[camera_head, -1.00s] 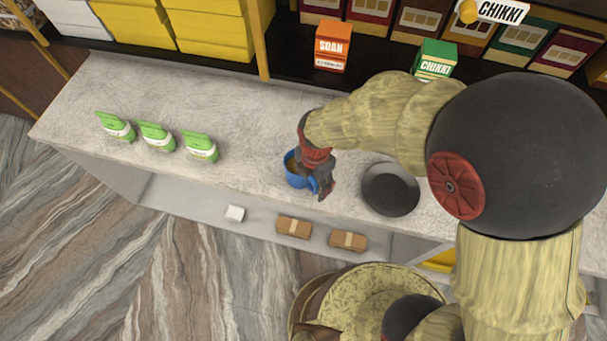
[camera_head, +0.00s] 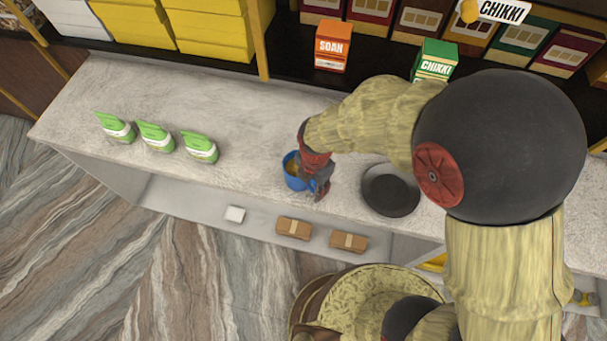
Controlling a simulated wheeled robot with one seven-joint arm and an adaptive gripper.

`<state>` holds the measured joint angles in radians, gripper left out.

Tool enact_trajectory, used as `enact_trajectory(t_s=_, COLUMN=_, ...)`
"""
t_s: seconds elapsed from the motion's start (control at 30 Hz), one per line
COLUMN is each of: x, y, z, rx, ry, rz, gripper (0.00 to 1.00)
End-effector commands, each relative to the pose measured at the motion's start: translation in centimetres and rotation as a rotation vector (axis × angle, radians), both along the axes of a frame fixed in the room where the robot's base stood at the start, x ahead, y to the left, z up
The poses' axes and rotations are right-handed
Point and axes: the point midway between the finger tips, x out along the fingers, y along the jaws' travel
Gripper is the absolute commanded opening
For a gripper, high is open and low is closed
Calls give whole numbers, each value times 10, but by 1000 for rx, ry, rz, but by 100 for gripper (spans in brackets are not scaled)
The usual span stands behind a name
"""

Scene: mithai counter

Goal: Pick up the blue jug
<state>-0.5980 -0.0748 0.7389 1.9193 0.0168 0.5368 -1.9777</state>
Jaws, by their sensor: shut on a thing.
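The blue jug (camera_head: 292,179) is upright at the front part of the pale stone counter (camera_head: 245,120), with something brownish-yellow visible inside its mouth. My gripper (camera_head: 319,187) reaches down from the right and is shut on the jug at its right side, by the handle. The red and dark gripper body covers part of the jug's right side and rim. I cannot tell whether the jug's base touches the counter.
A dark round plate (camera_head: 390,190) lies just right of the jug. Several green-and-white packets stand to the left, among them one packet (camera_head: 200,147). An orange box (camera_head: 331,47) and a green box (camera_head: 434,60) stand behind. Brown parcels (camera_head: 293,228) lie on the lower shelf.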

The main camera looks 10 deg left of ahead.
Motion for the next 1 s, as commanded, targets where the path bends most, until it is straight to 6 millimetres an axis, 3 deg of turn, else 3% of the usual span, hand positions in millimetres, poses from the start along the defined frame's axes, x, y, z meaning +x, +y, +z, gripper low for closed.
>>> enact_trajectory(t_s=0.43, x=-1, y=0, z=-1, rx=-1, ry=2, rz=0, gripper=0)
enact_trajectory(t_s=0.77, x=-1, y=0, z=2, rx=0, ry=1, rz=1, gripper=0)
enact_trajectory(t_s=1.0, x=0, y=0, z=26, rx=1, ry=-1, rz=0, gripper=0)
